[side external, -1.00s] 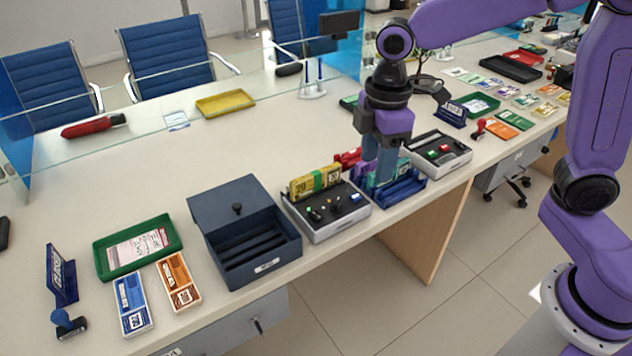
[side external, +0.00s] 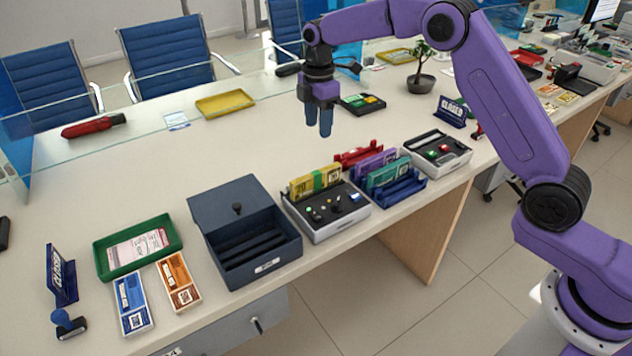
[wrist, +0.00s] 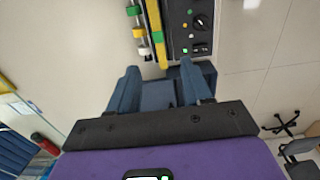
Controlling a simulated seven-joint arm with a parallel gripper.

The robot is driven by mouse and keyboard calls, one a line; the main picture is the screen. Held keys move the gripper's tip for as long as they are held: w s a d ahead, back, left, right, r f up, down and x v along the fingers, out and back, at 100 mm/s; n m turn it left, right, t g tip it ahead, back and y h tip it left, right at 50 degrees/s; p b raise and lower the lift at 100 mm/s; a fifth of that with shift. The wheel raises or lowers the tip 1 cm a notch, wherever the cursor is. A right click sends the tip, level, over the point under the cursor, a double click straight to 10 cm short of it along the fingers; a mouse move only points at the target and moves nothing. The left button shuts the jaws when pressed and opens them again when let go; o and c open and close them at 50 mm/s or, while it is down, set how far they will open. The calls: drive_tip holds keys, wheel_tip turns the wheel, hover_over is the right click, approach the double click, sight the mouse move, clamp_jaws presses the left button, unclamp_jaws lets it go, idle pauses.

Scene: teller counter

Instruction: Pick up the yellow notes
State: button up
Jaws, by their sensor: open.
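The yellow notes (side external: 302,187) stand as an upright bundle with a green band, at the back edge of a grey tray (side external: 340,227) with small knobs and coloured pieces. In the wrist view the yellow notes (wrist: 152,22) are a thin strip at the top, beside the dark tray face (wrist: 178,28). My gripper (side external: 319,134) points down, open and empty, above the counter and behind the notes, clear of them. In the wrist view the two fingers of my gripper (wrist: 160,85) are apart with nothing held between them.
A dark blue box (side external: 268,275) with a raised lid stands left of the notes. Purple notes (side external: 372,168) and green notes (side external: 388,174) stand in holders to the right. A second grey tray (side external: 452,160) lies beyond. The counter behind the notes is mostly clear.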

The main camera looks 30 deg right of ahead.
sight(316, 172)
wheel_tip(316, 172, down, 12)
drive_tip(key=shift+r, duration=0.1)
drive_tip(key=shift+w+a+f, duration=0.1)
drive_tip(key=shift+w+f, duration=0.05)
drive_tip(key=shift+f, duration=1.25)
drive_tip(key=shift+w+a+f, duration=0.1)
drive_tip(key=shift+f, duration=1.25)
drive_tip(key=shift+c, duration=0.3)
clamp_jaws()
